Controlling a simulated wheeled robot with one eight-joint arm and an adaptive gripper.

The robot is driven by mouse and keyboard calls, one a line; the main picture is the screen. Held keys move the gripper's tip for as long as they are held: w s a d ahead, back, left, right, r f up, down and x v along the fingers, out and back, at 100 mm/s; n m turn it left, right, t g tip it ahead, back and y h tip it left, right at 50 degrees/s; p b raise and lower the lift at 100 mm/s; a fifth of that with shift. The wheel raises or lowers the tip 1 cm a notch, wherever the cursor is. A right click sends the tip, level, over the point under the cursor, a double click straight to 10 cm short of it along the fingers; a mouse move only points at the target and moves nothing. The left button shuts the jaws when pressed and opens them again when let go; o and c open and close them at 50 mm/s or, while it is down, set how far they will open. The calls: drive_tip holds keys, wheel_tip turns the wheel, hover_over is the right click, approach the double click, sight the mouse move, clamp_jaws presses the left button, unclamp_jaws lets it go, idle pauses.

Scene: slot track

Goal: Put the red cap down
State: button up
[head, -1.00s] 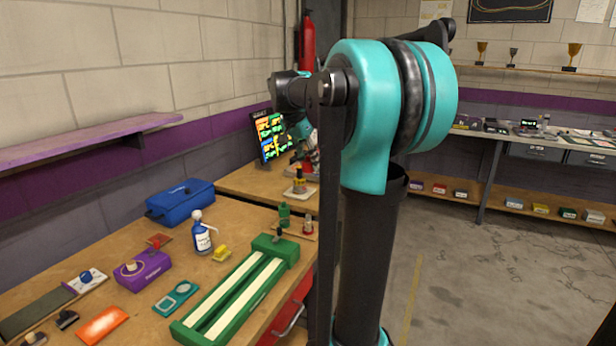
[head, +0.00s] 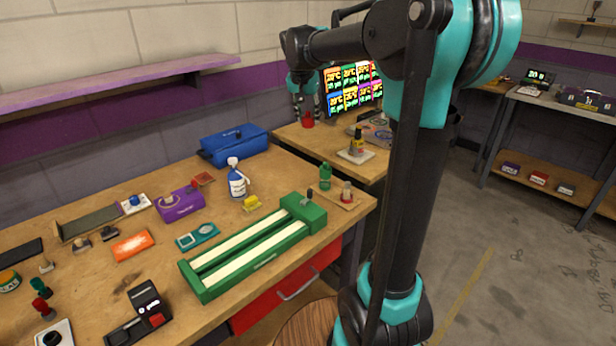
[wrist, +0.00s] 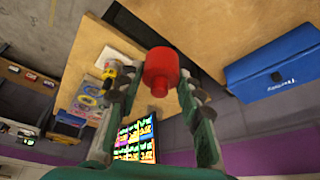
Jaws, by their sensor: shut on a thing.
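The red cap (wrist: 161,72) is between the two fingers of my gripper (wrist: 158,85) in the wrist view, which are shut on it. In the head view the cap (head: 308,120) shows as a small red piece under my gripper (head: 305,108). It appears above the left part of the back table (head: 290,133), left of the lit screen (head: 352,88). I cannot tell whether the cap touches the tabletop.
A blue case (head: 234,144) stands at the back of the front workbench. A yellow-and-black bottle (head: 357,140) sits on a pale pad on the back table. A green bottle (head: 325,176) and green slot track (head: 255,250) are on the bench. The bench's front left is crowded.

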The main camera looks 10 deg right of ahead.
drive_tip(key=shift+w+a+f, duration=0.15)
drive_tip(key=shift+a+f, duration=0.05)
wheel_tip(320, 180, down, 20)
drive_tip(key=shift+r, duration=0.1)
idle(0.3)
drive_tip(key=o, duration=0.7)
drive_tip(key=shift+o, duration=0.2)
drive_tip(key=v, duration=1.2)
